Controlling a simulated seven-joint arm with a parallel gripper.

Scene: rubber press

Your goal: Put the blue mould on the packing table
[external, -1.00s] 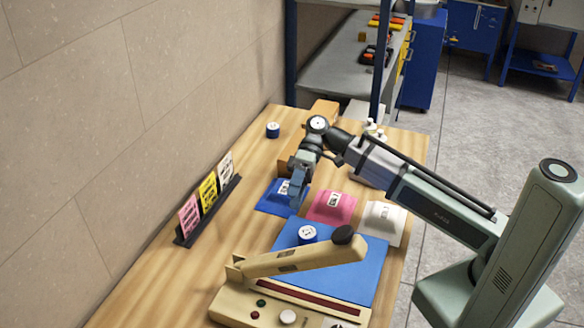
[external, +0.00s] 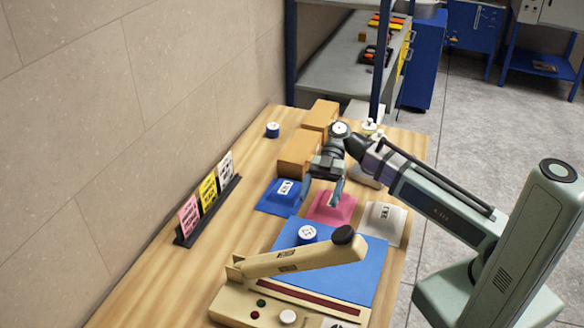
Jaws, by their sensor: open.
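Two small round blue pieces could be the blue mould; I cannot tell which is meant. One, a blue cylinder with a marked white top (external: 307,234), stands on a flat blue mat (external: 365,275) behind the press lever. The other blue cylinder (external: 272,130) stands at the table's far left. A flat blue pad with a white label (external: 276,200) lies left of a pink pad (external: 320,212) and a white pad (external: 388,216). My gripper (external: 323,191) is open and empty, pointing down over the pink pad, and partly hides it.
A beige press (external: 265,300) with a long lever and black knob (external: 344,235) fills the wooden table's (external: 165,285) front. Cardboard boxes (external: 298,150) stand behind the pads. A rack of cards (external: 209,192) stands along the left. A grey shelf bench (external: 335,75) is beyond.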

